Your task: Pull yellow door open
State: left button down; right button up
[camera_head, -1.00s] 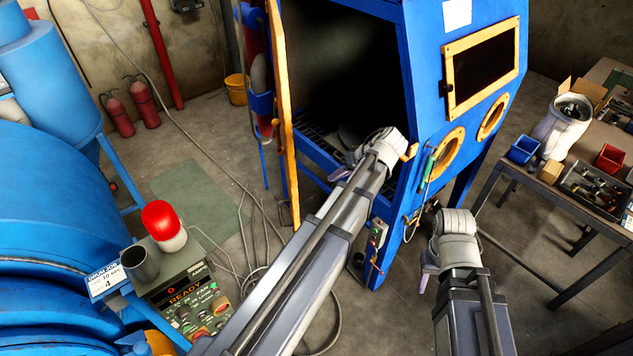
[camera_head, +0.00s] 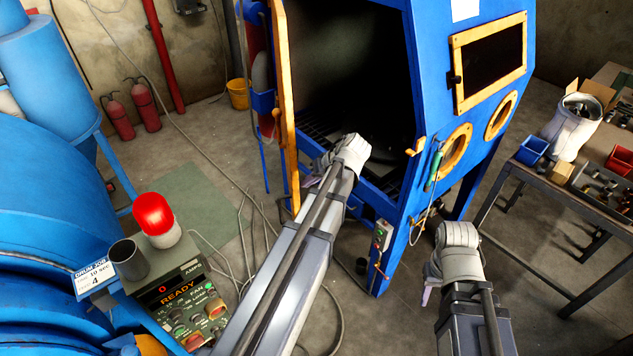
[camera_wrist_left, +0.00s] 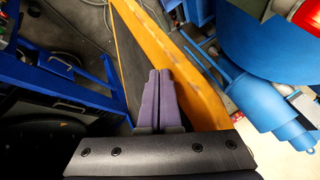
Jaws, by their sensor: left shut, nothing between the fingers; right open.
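The yellow-edged door (camera_head: 287,110) stands swung out at the left side of the blue cabinet (camera_head: 425,95), whose dark inside is open to view. In the left wrist view the door's yellow edge (camera_wrist_left: 190,75) runs diagonally past the fingers. My left gripper (camera_head: 313,181) is in front of the opening, just right of the door's lower part. Its purple fingers (camera_wrist_left: 158,75) are shut and empty, overlapping the door's dark inner side in that view; I cannot tell whether they touch it. My right gripper (camera_head: 428,292) is open and empty, low in front of the cabinet's right side.
A blue drum machine with a control box (camera_head: 185,305) and red lamp (camera_head: 155,215) stands at the left. A workbench (camera_head: 555,190) with bins is at the right. Hoses (camera_head: 245,235) lie on the floor left of the door; a green mat (camera_head: 195,205) is beyond.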

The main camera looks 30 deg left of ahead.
pick_arm(q)
jog(key=shift+s+a, duration=0.1)
dwell(0.3)
jog(key=s+a, duration=0.5)
jog(key=a, duration=0.4)
jog(key=s+a+m+t, duration=0.1)
jog(key=s+a, duration=0.4)
jog(key=a, duration=0.4)
jog(key=s+a, duration=0.5)
jog(key=a, duration=0.4)
jog(key=s+a+m+t, duration=0.1)
jog(key=s+a+m, duration=0.1)
jog(key=a, duration=3.5)
jog(key=shift+s, duration=0.25)
